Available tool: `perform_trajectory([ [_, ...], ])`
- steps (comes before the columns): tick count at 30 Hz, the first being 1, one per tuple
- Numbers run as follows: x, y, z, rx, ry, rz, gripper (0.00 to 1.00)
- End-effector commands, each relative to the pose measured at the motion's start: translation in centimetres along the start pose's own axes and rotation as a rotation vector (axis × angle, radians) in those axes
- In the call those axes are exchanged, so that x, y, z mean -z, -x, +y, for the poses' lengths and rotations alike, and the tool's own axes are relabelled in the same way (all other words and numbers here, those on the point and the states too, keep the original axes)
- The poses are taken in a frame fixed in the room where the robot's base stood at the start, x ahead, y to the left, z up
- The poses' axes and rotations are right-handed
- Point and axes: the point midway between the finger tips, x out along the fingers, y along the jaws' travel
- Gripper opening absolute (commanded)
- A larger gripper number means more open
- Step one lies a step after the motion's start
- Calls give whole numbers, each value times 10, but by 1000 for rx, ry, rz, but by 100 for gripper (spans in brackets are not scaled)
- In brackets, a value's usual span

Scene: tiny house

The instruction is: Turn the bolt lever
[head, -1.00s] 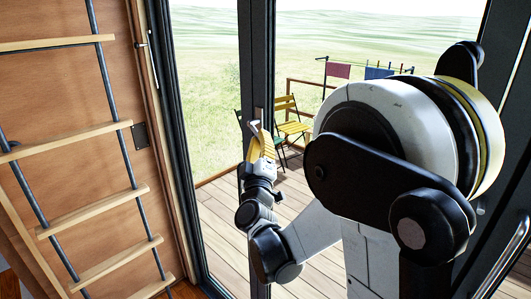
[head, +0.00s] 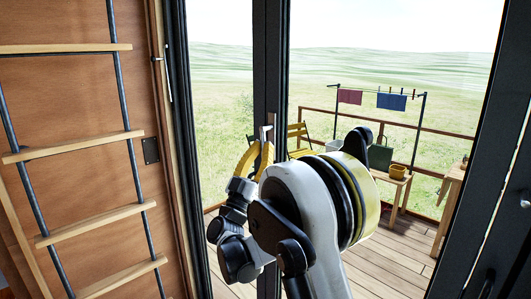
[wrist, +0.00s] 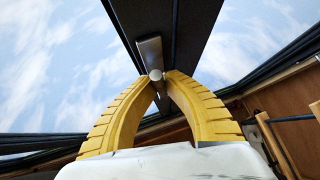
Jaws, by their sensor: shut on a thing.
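The bolt lever (head: 264,132) is a small silver piece on the dark upright frame between the glass panes. In the wrist view it shows as a metal bar (wrist: 150,52) with a round end between the fingertips. My gripper (head: 264,145) has yellow fingers and is shut on the lever's lower end, and the fingertips (wrist: 157,78) close around it from both sides. The fingers partly hide the lever in the head view.
A wooden ladder (head: 75,146) stands at the left by the wood wall. Glass panes flank the dark frame post (head: 268,60). Outside is a deck (head: 385,262) with a yellow chair (head: 298,130), a bench and a clothes rack.

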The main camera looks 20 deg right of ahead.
Motion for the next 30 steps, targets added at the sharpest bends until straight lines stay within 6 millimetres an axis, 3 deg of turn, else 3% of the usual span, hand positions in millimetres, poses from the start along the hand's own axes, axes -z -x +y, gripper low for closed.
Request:
perform_trajectory([
  [22,0,-2,-5,-55,-58,17,0],
  [24,0,-2,-5,-55,-58,17,29],
  [25,0,-1,-5,-55,-58,17,35],
  [30,0,-1,-5,-56,-58,16,35],
])
